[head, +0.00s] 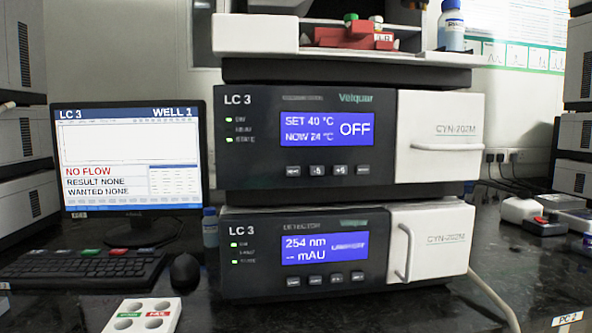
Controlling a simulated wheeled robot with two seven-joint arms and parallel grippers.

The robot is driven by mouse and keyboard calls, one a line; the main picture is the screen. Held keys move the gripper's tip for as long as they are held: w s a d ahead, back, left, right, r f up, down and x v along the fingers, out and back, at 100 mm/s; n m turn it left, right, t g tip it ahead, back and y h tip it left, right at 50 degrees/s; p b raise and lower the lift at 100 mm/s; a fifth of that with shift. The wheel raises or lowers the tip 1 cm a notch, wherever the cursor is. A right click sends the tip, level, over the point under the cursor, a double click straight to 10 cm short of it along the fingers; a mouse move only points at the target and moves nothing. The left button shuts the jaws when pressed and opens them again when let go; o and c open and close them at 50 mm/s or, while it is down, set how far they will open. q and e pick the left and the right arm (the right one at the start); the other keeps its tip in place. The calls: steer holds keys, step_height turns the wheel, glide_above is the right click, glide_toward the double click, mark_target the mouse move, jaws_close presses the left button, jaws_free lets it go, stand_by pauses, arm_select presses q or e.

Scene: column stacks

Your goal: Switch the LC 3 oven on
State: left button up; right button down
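The LC 3 oven (250,140) is the upper unit of the middle stack. Its blue display (325,131) reads SET 40 °C, NOW 24 °C and OFF. Below the display is a row of small buttons: a left one (293,170) with a blurred label, a -5 button (317,170), a +5 button (340,170) and a right one (363,170) with a blurred label. Small green lights show at the panel's left. The white oven door (440,120) at the right is shut. Neither of my grippers is in view.
Under the oven stands the LC 3 detector (250,265), reading 254 nm. The monitor (130,155) at left shows NO FLOW. A keyboard (80,268), mouse (185,272) and white tray with round wells (170,318) lie in front. The dark bench (400,312) is clear before the stack.

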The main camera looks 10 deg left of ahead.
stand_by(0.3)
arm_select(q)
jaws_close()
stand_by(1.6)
